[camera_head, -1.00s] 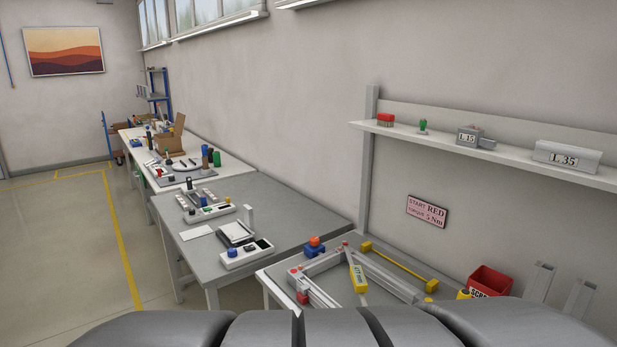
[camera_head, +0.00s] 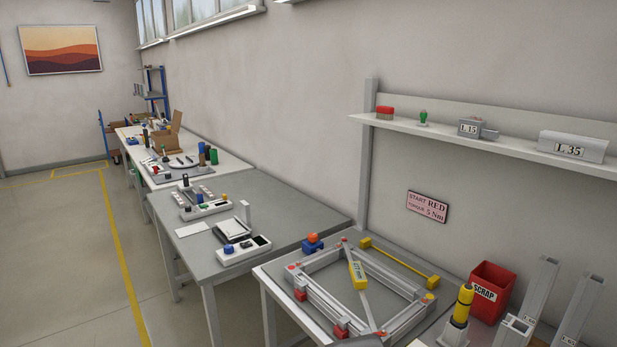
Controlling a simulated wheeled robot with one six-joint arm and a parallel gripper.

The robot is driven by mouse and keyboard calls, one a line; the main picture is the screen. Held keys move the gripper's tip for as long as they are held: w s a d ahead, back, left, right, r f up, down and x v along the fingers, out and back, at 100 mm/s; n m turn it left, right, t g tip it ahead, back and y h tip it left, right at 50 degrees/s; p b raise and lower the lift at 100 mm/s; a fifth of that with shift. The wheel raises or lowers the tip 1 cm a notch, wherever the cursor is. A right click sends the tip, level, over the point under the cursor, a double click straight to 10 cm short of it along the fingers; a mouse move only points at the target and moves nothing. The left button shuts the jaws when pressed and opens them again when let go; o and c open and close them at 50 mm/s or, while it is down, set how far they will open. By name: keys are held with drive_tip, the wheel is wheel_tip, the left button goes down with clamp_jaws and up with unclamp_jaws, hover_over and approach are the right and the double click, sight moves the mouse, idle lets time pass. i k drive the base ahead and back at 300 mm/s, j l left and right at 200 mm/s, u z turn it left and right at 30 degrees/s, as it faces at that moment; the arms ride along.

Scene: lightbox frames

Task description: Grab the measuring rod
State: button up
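A thin yellow rod (camera_head: 395,260) with a yellow block at each end lies on the near right table, behind a grey metal frame (camera_head: 318,261). A flat light bar (camera_head: 367,303) with a yellow label block (camera_head: 358,275) lies diagonally across that frame. Which of the two is the measuring rod I cannot tell for sure. The writing on the label is too small to read. My gripper is not in view; only a bit of grey, perhaps my arm, shows at the bottom edge.
A red scrap bin (camera_head: 490,291), a yellow-and-black tool (camera_head: 463,304) in a stand and upright grey profiles (camera_head: 537,290) stand to the right. A shelf (camera_head: 480,145) runs above. Another grey table (camera_head: 270,215) adjoins at left, with open floor (camera_head: 70,270) beyond.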

sight(360, 283)
drive_tip(key=i+j+z, duration=0.25)
drive_tip(key=i+j, duration=0.25)
drive_tip(key=i+j+z, duration=0.25)
drive_tip(key=i+j, duration=0.35)
